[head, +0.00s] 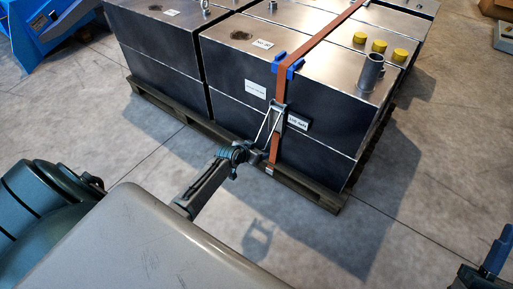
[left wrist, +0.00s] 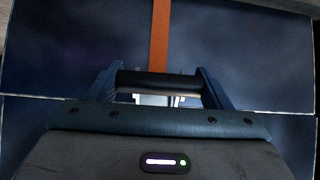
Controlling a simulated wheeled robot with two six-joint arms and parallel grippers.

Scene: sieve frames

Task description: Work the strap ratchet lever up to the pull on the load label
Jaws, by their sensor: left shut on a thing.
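The strap ratchet (head: 279,106) sits on an orange strap (head: 283,85) on the front face of a dark metal load. Its lever (head: 264,128) slants down and outward to my left gripper (head: 240,155). In the left wrist view, my left gripper (left wrist: 160,88) is shut on the lever's black grip bar (left wrist: 158,84), with a finger at each end. A black-edged white label (head: 298,122) is right of the ratchet and a plain white label (head: 256,89) is left; their text is too small to read. Part of my right gripper (head: 492,262) shows at the lower right corner; its fingertips are unclear.
The metal blocks (head: 230,75) stand on a wooden pallet (head: 310,187). Several yellow caps (head: 379,46) and an upright pipe (head: 370,72) are on top. The concrete floor (head: 420,200) in front and right is clear.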

